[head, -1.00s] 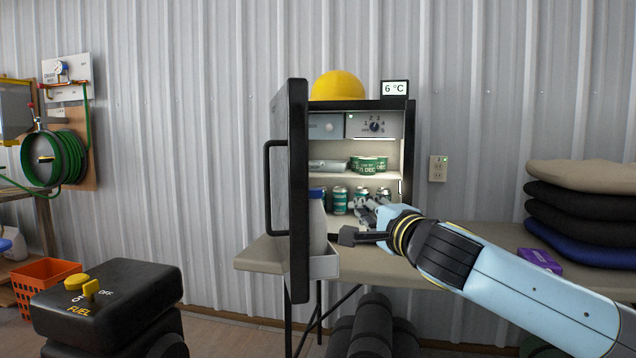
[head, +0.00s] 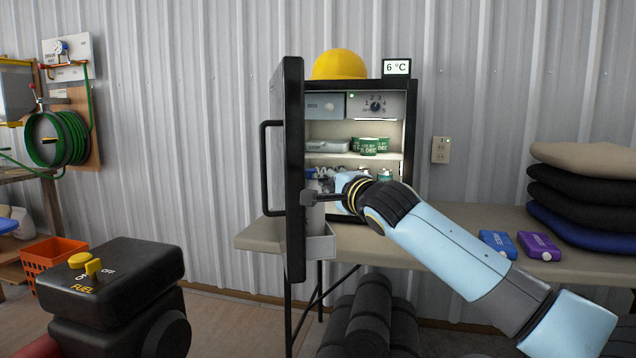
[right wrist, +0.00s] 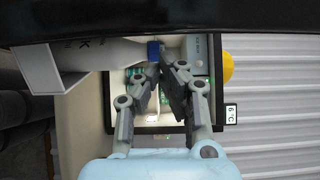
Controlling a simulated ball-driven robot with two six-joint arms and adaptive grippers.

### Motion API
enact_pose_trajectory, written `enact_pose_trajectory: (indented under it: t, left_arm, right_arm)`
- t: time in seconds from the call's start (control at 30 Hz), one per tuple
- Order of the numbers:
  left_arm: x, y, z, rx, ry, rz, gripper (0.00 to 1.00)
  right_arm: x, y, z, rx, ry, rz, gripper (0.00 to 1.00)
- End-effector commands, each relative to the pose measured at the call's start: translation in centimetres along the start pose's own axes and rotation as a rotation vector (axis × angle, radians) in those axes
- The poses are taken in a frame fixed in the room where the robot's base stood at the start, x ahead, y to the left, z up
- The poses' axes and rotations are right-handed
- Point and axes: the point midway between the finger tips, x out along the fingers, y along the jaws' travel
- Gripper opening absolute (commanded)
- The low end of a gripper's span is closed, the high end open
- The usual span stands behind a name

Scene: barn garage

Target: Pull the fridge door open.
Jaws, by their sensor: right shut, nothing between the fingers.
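The small black fridge (head: 394,133) stands on the table with its door (head: 293,170) swung wide open toward me, edge on. The door's black bar handle (head: 265,168) is on its left, outer side. My right gripper (head: 309,198) is shut and empty, at the inner side of the door beside its shelf. In the right wrist view the gripper (right wrist: 158,62) has its fingertips together near a white bottle with a blue cap (right wrist: 105,54) in the door shelf. I cannot tell whether it touches the door. My left gripper is out of view.
Inside the fridge are green cans (head: 367,146) and shelves. A yellow hard hat (head: 340,64) and a 6 °C display (head: 397,67) sit on top. The table (head: 455,222) holds two small packs (head: 539,246) and stacked cushions (head: 585,195).

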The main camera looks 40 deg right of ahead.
Motion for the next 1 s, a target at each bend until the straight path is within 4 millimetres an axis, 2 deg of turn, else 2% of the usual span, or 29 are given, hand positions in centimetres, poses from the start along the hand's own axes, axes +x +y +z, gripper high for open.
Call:
enact_pose_trajectory:
  t: [0.2, 0.67, 0.87, 1.0]
  left_arm:
    - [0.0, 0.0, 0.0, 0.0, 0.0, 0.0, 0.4]
    - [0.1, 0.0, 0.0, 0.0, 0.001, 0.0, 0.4]
    - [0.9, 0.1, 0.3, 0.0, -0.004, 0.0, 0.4]
    - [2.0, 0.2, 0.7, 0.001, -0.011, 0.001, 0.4]
  right_arm:
    - [0.4, 0.0, 1.7, -0.001, 0.001, 0.0, 0.0]
    - [0.4, 0.0, 1.9, -0.001, 0.004, 0.0, 0.0]
    - [0.5, 0.3, 3.1, 0.002, 0.031, 0.0, 0.0]
    - [0.7, 0.4, 4.6, 0.005, 0.073, 0.0, 0.0]
